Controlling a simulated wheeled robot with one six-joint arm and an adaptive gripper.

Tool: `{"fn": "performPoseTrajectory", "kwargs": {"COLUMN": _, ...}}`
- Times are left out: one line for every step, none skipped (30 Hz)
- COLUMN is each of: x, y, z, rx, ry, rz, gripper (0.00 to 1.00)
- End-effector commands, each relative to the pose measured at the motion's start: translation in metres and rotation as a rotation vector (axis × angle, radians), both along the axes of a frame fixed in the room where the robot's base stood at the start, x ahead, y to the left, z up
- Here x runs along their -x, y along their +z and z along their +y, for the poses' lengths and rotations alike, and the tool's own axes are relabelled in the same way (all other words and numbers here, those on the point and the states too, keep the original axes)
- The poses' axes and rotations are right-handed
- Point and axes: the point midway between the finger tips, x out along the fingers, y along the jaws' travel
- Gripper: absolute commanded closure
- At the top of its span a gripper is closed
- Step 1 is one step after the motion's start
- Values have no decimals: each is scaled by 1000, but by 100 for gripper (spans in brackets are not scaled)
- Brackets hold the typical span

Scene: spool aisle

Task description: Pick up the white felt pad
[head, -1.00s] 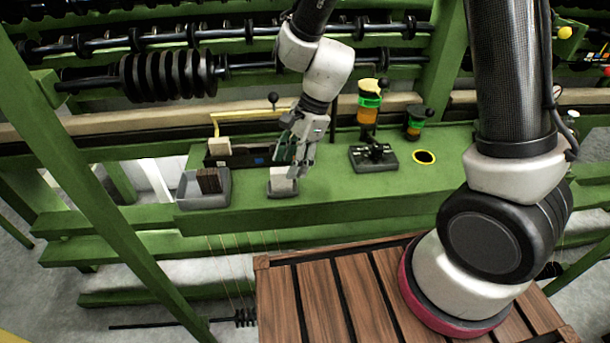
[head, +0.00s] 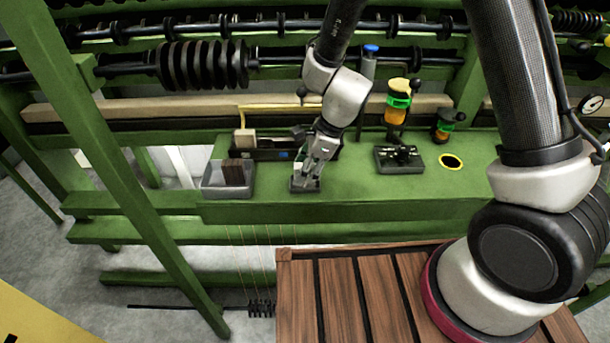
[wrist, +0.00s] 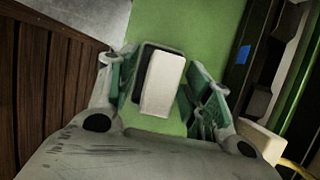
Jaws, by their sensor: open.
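The white felt pad (wrist: 163,82) is a pale upright block in a small dark grey tray (wrist: 144,62) in the wrist view. In the head view it is a small white patch (head: 298,171), mostly hidden by my gripper, above the tray (head: 305,187) on the green bench. My gripper (head: 310,173) is open and points down at the pad. In the wrist view its green-lined fingers (wrist: 162,85) stand on either side of the pad. Whether either finger touches the pad, I cannot tell.
A grey bin (head: 228,188) with brown blocks stands left of the tray. A long black tray (head: 270,150) with a pale block (head: 245,141) lies behind. A black fixture (head: 399,158) and a yellow-ringed hole (head: 451,162) are to the right. Green bench between is clear.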

Motion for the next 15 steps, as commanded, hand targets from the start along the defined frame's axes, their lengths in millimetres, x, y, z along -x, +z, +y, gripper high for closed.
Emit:
{"fn": "performPoseTrajectory", "kwargs": {"x": 0, "y": -2, "z": 1, "rx": 0, "ry": 0, "rz": 0, "gripper": 50}}
{"fn": "performPoseTrajectory", "kwargs": {"x": 0, "y": -2, "z": 1, "rx": 0, "ry": 0, "rz": 0, "gripper": 50}}
{"fn": "performPoseTrajectory", "kwargs": {"x": 0, "y": -2, "z": 1, "rx": 0, "ry": 1, "rz": 0, "gripper": 50}}
{"fn": "performPoseTrajectory", "kwargs": {"x": 0, "y": -2, "z": 1, "rx": 0, "ry": 1, "rz": 0, "gripper": 50}}
{"fn": "performPoseTrajectory", "kwargs": {"x": 0, "y": -2, "z": 1, "rx": 0, "ry": 1, "rz": 0, "gripper": 50}}
{"fn": "performPoseTrajectory", "kwargs": {"x": 0, "y": -2, "z": 1, "rx": 0, "ry": 1, "rz": 0, "gripper": 50}}
{"fn": "performPoseTrajectory", "kwargs": {"x": 0, "y": -2, "z": 1, "rx": 0, "ry": 1, "rz": 0, "gripper": 50}}
{"fn": "performPoseTrajectory", "kwargs": {"x": 0, "y": -2, "z": 1, "rx": 0, "ry": 1, "rz": 0, "gripper": 55}}
{"fn": "performPoseTrajectory", "kwargs": {"x": 0, "y": -2, "z": 1, "rx": 0, "ry": 1, "rz": 0, "gripper": 63}}
{"fn": "performPoseTrajectory", "kwargs": {"x": 0, "y": -2, "z": 1, "rx": 0, "ry": 1, "rz": 0, "gripper": 68}}
{"fn": "performPoseTrajectory", "kwargs": {"x": 0, "y": -2, "z": 1, "rx": 0, "ry": 1, "rz": 0, "gripper": 74}}
{"fn": "performPoseTrajectory", "kwargs": {"x": 0, "y": -2, "z": 1, "rx": 0, "ry": 1, "rz": 0, "gripper": 81}}
{"fn": "performPoseTrajectory", "kwargs": {"x": 0, "y": -2, "z": 1, "rx": 0, "ry": 1, "rz": 0, "gripper": 86}}
{"fn": "performPoseTrajectory", "kwargs": {"x": 0, "y": -2, "z": 1, "rx": 0, "ry": 1, "rz": 0, "gripper": 92}}
{"fn": "performPoseTrajectory", "kwargs": {"x": 0, "y": -2, "z": 1, "rx": 0, "ry": 1, "rz": 0, "gripper": 98}}
